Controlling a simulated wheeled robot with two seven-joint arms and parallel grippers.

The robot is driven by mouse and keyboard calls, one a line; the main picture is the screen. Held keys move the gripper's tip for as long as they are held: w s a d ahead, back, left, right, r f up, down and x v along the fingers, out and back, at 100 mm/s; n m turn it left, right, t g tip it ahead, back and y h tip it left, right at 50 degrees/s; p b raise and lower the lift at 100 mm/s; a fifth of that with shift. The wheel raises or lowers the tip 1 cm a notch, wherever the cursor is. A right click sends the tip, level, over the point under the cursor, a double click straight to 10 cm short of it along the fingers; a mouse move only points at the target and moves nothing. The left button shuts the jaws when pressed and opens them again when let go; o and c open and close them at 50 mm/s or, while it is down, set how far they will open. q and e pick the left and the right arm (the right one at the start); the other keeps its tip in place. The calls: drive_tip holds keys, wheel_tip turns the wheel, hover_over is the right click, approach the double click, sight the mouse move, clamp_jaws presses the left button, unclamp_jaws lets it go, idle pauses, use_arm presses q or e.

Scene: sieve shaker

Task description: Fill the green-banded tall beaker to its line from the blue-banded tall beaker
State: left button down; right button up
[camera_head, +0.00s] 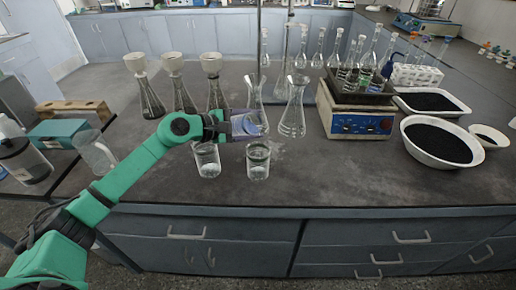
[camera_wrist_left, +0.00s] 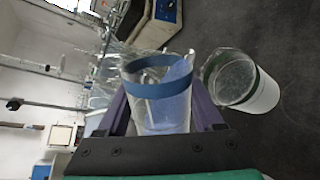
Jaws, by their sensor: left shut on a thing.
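My left gripper (camera_head: 232,125) is shut on the blue-banded tall beaker (camera_head: 250,123) and holds it strongly tilted above the bench. In the left wrist view this beaker (camera_wrist_left: 160,92) sits between the fingers, with a blue band around it near its rim. The green-banded tall beaker (camera_head: 258,162) stands upright on the bench, below and near the held beaker, with clear liquid in its lower part. It also shows in the left wrist view (camera_wrist_left: 243,82), to the right of the held beaker and apart from the fingers. I cannot make out a stream of liquid. My right gripper is out of view.
Another beaker (camera_head: 207,160) stands just left of the green-banded one. Flasks (camera_head: 293,115) stand close behind, and several flasks with funnels (camera_head: 184,100) stand further left. A balance-like device (camera_head: 358,122) and a white bowl (camera_head: 437,142) are to the right. The front right bench is clear.

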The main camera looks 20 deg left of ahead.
use_arm(q)
drive_tip(key=shift+r+m+y+p, duration=0.45)
drive_tip(key=shift+m+p, duration=0.25)
drive_tip(key=shift+p, duration=1.05)
idle(1.9)
